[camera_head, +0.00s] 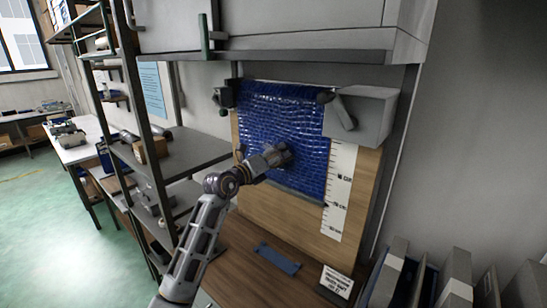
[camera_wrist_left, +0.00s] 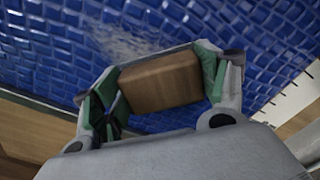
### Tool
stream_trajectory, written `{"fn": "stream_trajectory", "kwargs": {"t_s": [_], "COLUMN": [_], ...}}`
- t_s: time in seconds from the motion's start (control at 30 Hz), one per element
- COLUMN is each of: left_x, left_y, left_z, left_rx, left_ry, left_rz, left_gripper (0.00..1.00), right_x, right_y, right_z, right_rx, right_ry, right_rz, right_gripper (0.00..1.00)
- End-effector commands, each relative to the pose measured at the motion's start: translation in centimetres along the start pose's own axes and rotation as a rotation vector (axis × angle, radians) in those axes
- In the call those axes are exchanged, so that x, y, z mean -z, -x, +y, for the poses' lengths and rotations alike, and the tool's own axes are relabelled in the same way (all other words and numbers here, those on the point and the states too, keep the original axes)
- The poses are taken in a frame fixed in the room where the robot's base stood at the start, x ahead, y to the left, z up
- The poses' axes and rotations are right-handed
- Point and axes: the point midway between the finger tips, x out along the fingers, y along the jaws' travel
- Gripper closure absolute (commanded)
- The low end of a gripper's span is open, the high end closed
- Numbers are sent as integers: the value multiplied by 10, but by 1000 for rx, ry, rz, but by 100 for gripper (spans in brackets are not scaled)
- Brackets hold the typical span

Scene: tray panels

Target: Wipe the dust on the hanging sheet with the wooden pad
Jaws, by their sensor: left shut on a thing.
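The hanging sheet (camera_head: 285,120) is blue with a tile-like pattern and hangs in front of a wooden board. My left gripper (camera_head: 277,155) is in front of the middle of the sheet. In the left wrist view, my left gripper (camera_wrist_left: 160,85) is shut on the wooden pad (camera_wrist_left: 162,82), a brown block held between its green-lined fingers. The pad is at or very near the sheet; I cannot tell if it touches. A pale dust patch (camera_wrist_left: 130,45) shows on the sheet (camera_wrist_left: 50,45) just beyond the pad. The pad is not clear in the head view. My right gripper is not in view.
A grey box (camera_head: 362,115) is at the sheet's upper right, above a white measuring strip (camera_head: 341,185). A blue bar (camera_head: 277,259) and a small sign (camera_head: 336,281) are on the wooden bench below. Metal shelves (camera_head: 165,155) stand left, grey binders (camera_head: 455,280) lower right.

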Motion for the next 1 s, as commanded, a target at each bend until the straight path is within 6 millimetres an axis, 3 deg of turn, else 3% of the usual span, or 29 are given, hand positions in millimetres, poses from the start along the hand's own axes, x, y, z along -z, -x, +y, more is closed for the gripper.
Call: {"fn": "stream_trajectory", "kwargs": {"t_s": [0.6, 1.0], "left_x": [20, 23], "left_y": [0, 0], "left_z": [-24, -25], "left_rx": [1, 1], "left_ry": [1, 0], "left_rz": [1, 1], "left_gripper": [46, 46], "right_x": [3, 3], "right_y": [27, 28], "right_z": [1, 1], "right_rx": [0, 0], "right_ry": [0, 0], "right_rz": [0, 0], "right_gripper": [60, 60]}}
